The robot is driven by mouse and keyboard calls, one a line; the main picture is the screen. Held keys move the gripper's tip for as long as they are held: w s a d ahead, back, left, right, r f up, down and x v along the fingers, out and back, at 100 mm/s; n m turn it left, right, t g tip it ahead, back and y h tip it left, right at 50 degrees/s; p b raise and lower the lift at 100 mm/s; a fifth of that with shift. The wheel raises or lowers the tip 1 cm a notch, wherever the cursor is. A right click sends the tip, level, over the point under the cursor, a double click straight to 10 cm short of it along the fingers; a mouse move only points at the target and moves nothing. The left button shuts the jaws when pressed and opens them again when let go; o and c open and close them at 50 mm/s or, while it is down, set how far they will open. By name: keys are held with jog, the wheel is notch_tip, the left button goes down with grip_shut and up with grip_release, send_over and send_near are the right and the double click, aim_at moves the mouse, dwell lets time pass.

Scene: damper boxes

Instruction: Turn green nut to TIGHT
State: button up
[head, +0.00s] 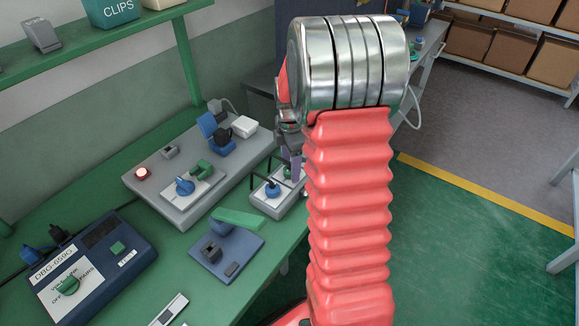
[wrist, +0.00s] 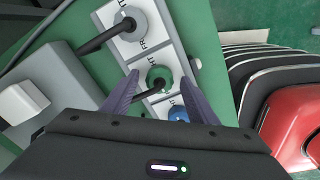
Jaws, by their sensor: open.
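The green nut (wrist: 159,78) sits on a pale grey damper box (wrist: 169,54) in the wrist view, with a black rod beside it running down-left. My gripper (wrist: 160,80) is open, with one purple finger on each side of the nut; I cannot tell whether they touch it. In the head view the green nut (head: 287,173) is small and partly covered by my gripper (head: 296,164), most of which is behind my arm. Black lettering beside the nut is only partly legible.
A grey knob (wrist: 128,23) with a black lever is above the green nut, and a blue knob (wrist: 178,114) is below it. A larger grey box (head: 205,178) with knobs stands to the left on the green bench (head: 262,262). A dark blue panel (head: 92,268) is further left.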

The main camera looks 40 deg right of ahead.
jog(key=shift+f, duration=0.25)
jog(key=shift+c, duration=0.5)
jog(key=c, duration=0.9)
jog(key=shift+a, duration=0.2)
jog(key=shift+c, duration=0.3)
jog(key=shift+d, duration=0.15)
